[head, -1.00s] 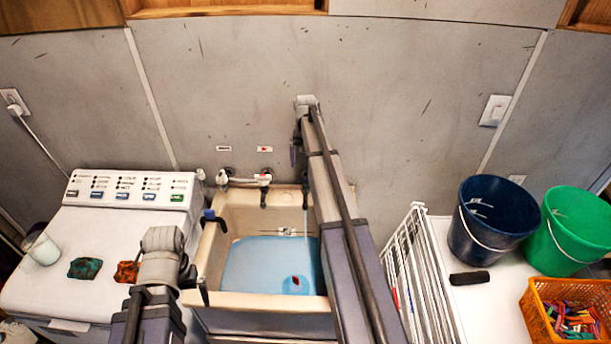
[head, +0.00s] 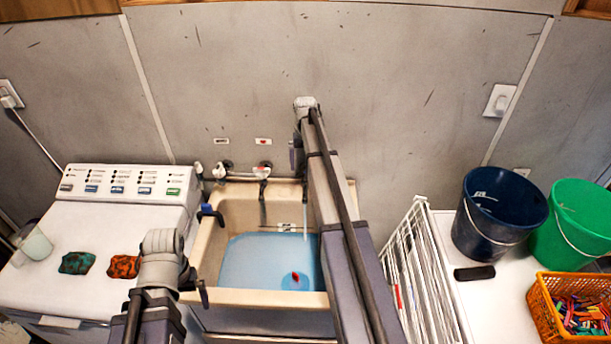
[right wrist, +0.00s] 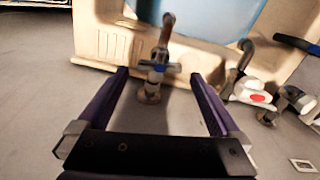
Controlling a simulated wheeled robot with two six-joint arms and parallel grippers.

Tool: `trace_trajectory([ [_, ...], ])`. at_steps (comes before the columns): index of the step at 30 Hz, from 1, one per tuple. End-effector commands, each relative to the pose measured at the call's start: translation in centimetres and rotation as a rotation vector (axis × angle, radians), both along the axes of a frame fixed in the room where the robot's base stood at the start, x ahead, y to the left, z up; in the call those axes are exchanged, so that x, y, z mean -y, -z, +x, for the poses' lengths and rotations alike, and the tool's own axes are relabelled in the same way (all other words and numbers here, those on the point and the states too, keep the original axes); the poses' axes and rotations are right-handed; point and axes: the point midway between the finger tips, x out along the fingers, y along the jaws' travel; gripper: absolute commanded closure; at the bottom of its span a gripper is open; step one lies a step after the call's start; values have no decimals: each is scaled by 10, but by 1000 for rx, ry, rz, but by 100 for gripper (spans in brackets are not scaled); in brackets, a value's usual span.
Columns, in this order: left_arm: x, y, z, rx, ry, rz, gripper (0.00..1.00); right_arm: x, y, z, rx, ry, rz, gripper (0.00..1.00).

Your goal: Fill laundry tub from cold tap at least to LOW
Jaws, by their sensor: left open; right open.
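The cream laundry tub (head: 335,300) holds blue water (head: 262,262), with a round red-centred object (head: 295,281) in it. A thin stream falls into the tub beside my right arm. A small pale marking (head: 291,228) is on the back wall just above the water; its lettering is unreadable. My right arm hides that tap in the head view. The red-marked hot tap (head: 262,169) is left of my arm. My left gripper (head: 197,284) is open near the tub's front-left corner.
A white washer (head: 75,225) with two cloths and a cup stands left. A white rack (head: 415,270) stands right of the tub. Beyond it are a navy bucket (head: 485,235), a green bucket (head: 575,225) and an orange basket (head: 548,318) of pegs.

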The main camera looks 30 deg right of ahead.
Motion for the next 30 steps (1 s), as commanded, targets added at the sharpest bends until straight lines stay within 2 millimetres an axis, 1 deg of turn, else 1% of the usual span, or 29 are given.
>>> trace_trajectory([
  [1, 0, 14, 0, 0, 2, 0, 0, 0, 14, 0, 0, 0, 0, 0],
  [6, 0, 29, 0, 0, 6, 1, 0, 0, 29, 0, 0, 0, 0, 0],
  [9, 0, 31, 0, 0, 7, 1, 0, 0, 31, 0, 0, 0, 0, 0],
  [17, 0, 30, 0, 0, 7, 1, 0, 0, 30, 0, 0, 0, 0, 0],
  [30, 0, 30, 0, 0, 7, 1, 0, 0, 30, 0, 0, 0, 0, 50],
])
